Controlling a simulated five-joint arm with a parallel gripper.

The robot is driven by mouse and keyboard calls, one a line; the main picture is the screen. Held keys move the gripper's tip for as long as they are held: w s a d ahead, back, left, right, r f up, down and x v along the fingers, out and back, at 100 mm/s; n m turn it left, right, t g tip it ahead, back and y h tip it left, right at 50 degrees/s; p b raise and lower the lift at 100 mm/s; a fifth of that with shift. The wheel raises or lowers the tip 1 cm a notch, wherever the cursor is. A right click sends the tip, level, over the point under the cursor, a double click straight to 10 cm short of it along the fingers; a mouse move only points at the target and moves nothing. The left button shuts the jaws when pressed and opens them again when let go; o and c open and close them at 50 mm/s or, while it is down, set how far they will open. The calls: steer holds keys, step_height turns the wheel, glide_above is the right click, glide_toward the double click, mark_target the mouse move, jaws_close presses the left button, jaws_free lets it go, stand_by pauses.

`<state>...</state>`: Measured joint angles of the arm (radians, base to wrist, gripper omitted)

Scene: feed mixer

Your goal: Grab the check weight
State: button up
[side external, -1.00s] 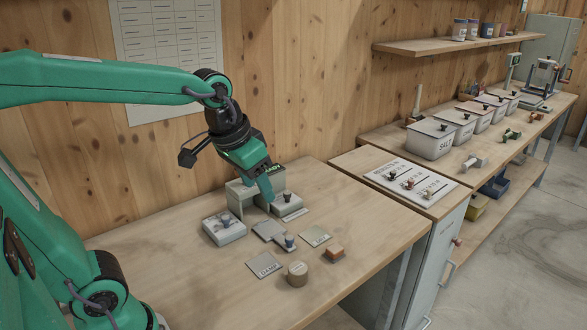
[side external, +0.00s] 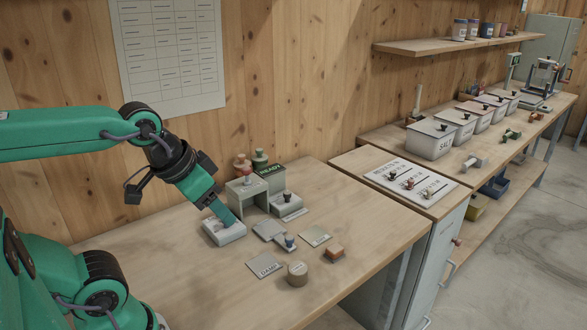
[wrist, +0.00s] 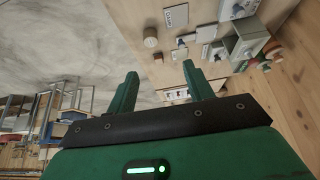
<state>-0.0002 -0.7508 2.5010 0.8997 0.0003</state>
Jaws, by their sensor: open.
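My gripper (side external: 233,222) is open, with its fingers tilted down over a pale grey block (side external: 214,238) at the left of the bench items. The fingers hide the block's small blue knob, and contact cannot be told. In the wrist view, my gripper (wrist: 160,86) has its two fingers apart with nothing between them. No thing is clearly marked as the check weight. A short tan cylinder (side external: 297,273) stands upright near the bench's front, apart from my gripper; it also shows in the wrist view (wrist: 150,42). A reddish-brown block (side external: 334,253) lies to its right.
A grey stand (side external: 243,193) and a block with a dark knob (side external: 287,207) stand behind. A blue-knobbed piece (side external: 290,242) stands on the bench. The bench's right side (side external: 380,220) is clear.

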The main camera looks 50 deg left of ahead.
steer(key=shift+o, duration=0.5)
steer(key=shift+o, duration=1.3)
steer(key=shift+w, duration=0.2)
steer(key=n+g, duration=0.3)
steer(key=g, duration=0.2)
glide_above(299, 267)
step_height(299, 267, down, 15)
steer(key=shift+s+f, duration=0.1)
steer(key=shift+f, duration=0.05)
steer(key=shift+f+g, duration=0.3)
steer(key=shift+f, duration=0.05)
